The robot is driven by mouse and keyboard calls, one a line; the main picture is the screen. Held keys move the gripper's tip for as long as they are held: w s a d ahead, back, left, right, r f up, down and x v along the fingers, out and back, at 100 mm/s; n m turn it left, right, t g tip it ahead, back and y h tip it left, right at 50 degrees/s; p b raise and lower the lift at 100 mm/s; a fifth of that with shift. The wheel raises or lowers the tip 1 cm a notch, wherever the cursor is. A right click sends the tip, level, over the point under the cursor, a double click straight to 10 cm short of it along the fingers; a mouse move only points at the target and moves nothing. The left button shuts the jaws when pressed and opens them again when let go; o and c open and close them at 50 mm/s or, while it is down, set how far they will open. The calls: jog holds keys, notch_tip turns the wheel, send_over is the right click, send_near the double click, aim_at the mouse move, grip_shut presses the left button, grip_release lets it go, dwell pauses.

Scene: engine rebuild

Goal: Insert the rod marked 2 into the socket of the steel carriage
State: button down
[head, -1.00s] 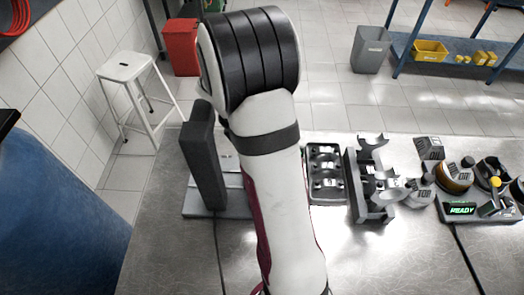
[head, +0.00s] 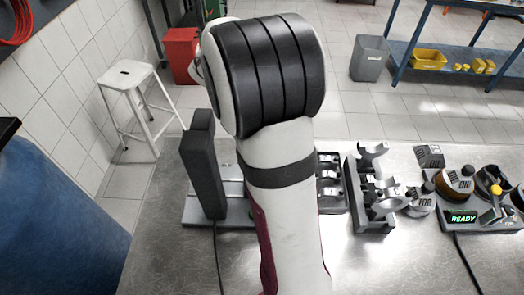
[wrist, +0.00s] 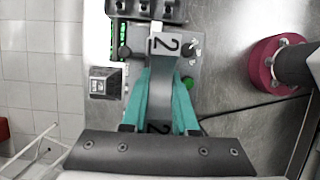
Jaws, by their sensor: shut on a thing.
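In the wrist view, my gripper (wrist: 165,82) has two teal fingers shut on a grey rod with a pale face marked 2 (wrist: 164,46). A second dark 2 shows lower on the rod, between the fingers. The rod's upper end overlaps a grey metal plate with knobs and green lit strips (wrist: 124,38). A dark slotted block (wrist: 148,10) is at the top edge. I cannot tell which part is the steel carriage or see its socket. In the head view, my arm hides the gripper and rod.
A dark tray (head: 331,182), a rack with cradles (head: 370,200) and a station reading READY (head: 463,218) stand to the right. The front table is largely clear.

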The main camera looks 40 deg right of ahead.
jog(key=shift+r, duration=1.7)
jog(key=shift+f, duration=2.15)
jog(key=shift+f, duration=2.45)
jog(key=c, duration=0.6)
grip_release()
jog(key=o, duration=0.4)
